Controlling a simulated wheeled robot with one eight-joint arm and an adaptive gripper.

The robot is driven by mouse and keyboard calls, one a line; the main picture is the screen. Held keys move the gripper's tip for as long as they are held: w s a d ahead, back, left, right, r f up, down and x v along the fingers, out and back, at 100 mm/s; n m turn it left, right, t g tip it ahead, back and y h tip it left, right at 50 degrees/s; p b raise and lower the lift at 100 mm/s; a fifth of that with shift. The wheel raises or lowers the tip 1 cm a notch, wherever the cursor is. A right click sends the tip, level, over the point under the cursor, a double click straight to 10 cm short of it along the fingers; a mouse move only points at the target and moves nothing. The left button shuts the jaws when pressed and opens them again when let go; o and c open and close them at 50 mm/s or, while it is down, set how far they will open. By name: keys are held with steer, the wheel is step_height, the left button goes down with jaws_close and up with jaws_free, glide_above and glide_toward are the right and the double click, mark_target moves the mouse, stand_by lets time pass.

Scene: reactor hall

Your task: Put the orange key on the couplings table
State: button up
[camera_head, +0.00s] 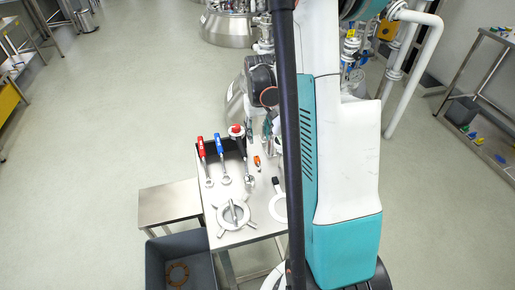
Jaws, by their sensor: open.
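A small orange item (257,161), which looks like the orange key, lies on a steel table (250,232) below the middle of the head view. My gripper (268,136) is partly visible above the table's back right part, just above and right of the orange item in the picture. It is open, and the orange item lies apart from it. My arm hides the table's right side. I cannot tell from this view which table is the couplings table.
Red-handled (201,147) and blue-handled (219,144) tools and a pronged ring (233,214) share the table. A low bench (168,203) and a grey bin (180,246) stand left of it. Another steel table (495,37) is far right.

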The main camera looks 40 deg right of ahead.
steer(key=b, duration=0.3)
glide_above(257, 159)
steer(key=f, duration=0.8)
steer(key=shift+s+d+f, duration=0.1)
steer(key=shift+s+d, duration=0.1)
steer(key=shift+s, duration=0.05)
steer(key=shift+w+a+f+b, duration=0.15)
steer(key=shift+f+b, duration=1.3)
steer(key=shift+f, duration=1.2)
steer(key=shift+r, duration=0.1)
steer(key=shift+c, duration=0.6)
jaws_close()
